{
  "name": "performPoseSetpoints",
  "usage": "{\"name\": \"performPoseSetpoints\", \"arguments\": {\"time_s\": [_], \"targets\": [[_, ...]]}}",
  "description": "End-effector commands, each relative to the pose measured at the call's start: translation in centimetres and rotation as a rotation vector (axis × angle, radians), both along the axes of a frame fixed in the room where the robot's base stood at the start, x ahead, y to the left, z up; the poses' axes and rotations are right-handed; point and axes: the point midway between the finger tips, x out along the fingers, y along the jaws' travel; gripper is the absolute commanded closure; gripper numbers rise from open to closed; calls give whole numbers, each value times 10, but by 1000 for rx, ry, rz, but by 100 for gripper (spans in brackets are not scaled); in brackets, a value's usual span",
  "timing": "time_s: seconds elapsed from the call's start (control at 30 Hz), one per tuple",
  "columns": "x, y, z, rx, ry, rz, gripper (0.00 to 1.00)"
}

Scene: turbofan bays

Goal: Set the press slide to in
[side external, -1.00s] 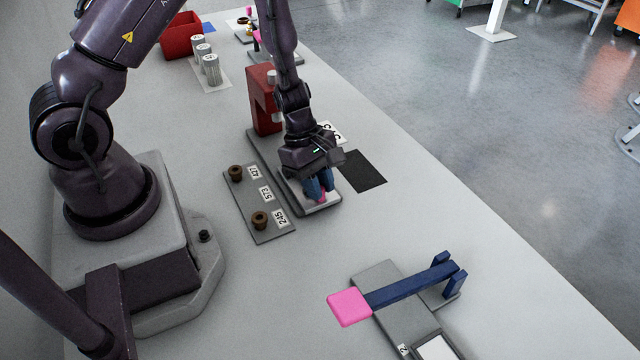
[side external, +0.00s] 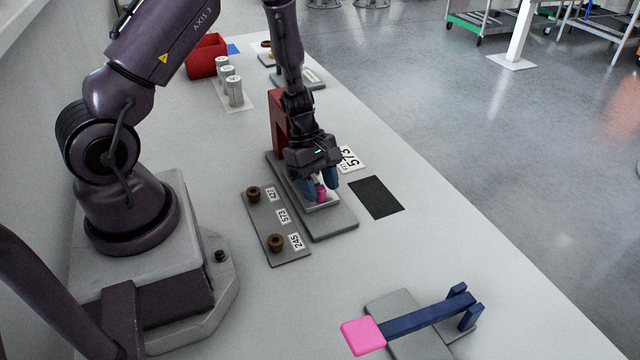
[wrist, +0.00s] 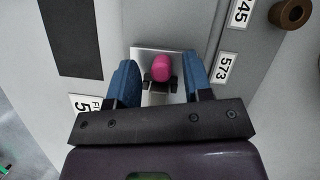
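The press has a red frame (side external: 280,125) on a long grey base (side external: 335,226). Its light slide plate (side external: 322,205) sits on the base near the frame, with bare base at the near end. A pink knob (side external: 321,194) stands on the slide; it also shows in the wrist view (wrist: 162,68). My gripper (side external: 321,187) is low over the slide, its blue fingers either side of the knob. In the wrist view there are gaps between both fingers and the knob, so the gripper is open. My wrist hides part of the frame and the slide's far end.
A grey board (side external: 262,222) with brown rings and number labels lies left of the press. A black mat (side external: 376,197) and a 573 card (side external: 351,159) lie right. A pink-ended blue lever (side external: 420,318) is in front. Cans (side external: 235,92) and a red bin (side external: 207,56) stand behind.

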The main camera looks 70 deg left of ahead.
Motion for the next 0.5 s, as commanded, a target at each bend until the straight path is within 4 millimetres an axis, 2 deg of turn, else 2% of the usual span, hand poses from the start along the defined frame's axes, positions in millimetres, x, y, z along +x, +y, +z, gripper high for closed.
{"name": "performPoseSetpoints", "arguments": {"time_s": [0.13, 0.23, 0.37, 0.5], "targets": [[0, 1, 2, 0, 0, 0, 54], [-1, 5, 12, 1, -3, 0, 54], [-2, 12, 34, 3, -6, 0, 54], [-2, 11, 62, 2, -6, -3, 54]]}}
